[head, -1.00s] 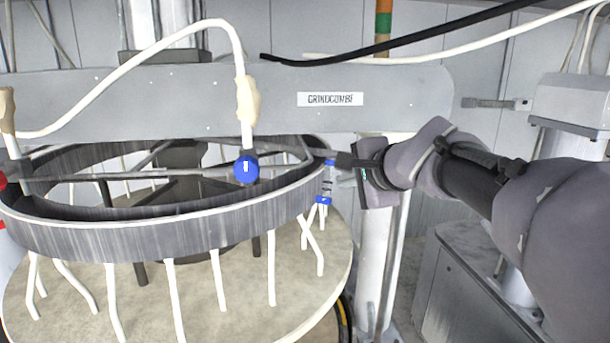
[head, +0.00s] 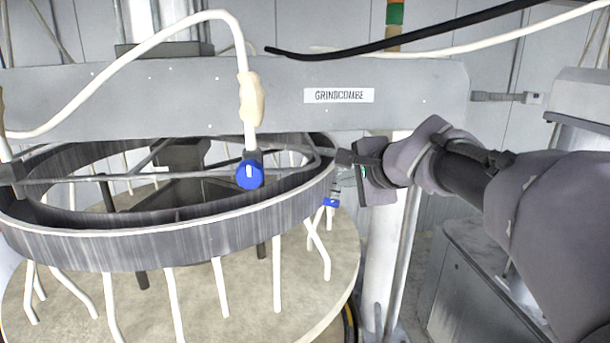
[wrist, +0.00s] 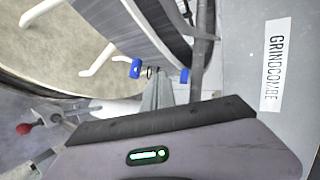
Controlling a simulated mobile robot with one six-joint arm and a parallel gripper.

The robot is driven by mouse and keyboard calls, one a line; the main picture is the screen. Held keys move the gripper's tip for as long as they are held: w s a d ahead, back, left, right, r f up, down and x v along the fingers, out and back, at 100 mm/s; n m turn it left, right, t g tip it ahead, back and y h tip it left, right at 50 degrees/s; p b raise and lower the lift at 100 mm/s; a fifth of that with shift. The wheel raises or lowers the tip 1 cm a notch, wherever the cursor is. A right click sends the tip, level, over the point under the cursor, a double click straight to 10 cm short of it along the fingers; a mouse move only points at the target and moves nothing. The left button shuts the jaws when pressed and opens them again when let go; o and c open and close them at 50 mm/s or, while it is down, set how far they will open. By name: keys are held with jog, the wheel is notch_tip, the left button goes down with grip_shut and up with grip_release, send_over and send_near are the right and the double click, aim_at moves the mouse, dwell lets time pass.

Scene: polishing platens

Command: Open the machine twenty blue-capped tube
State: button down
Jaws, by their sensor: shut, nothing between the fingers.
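A small fitting with a blue end (head: 330,202) hangs at the right rim of the dark grey ring (head: 180,238) in the head view. In the wrist view its blue end (wrist: 136,68) and a second blue part (wrist: 185,75) show on either side of my gripper's fingers (wrist: 158,84). My gripper (head: 343,157) is shut and empty, with its tip at the ring's right rim, above the lower blue end. The fingers hide part of the fitting; I cannot tell whether they touch it. A blue ball-like cap (head: 250,174) sits at the bottom of the white hose (head: 246,90).
A grey beam labelled GRINDCOMBE (head: 339,96) spans behind the ring. Several white tubes (head: 277,270) hang from the ring over a round beige platen (head: 200,300). A pale column (head: 392,240) stands right of the ring. A red knob (wrist: 24,128) shows in the wrist view.

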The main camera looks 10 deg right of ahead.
jog(key=shift+g, duration=0.3)
jog(key=shift+w+d+f+b, duration=0.2)
jog(key=shift+w+d, duration=0.4)
jog(key=shift+w, duration=0.35)
jog(key=shift+w+d+f+b, duration=0.2)
jog(key=shift+w+d, duration=0.4)
jog(key=shift+w, duration=0.35)
jog(key=shift+w+d, duration=0.1)
jog(key=shift+w, duration=0.05)
jog(key=shift+f, duration=0.1)
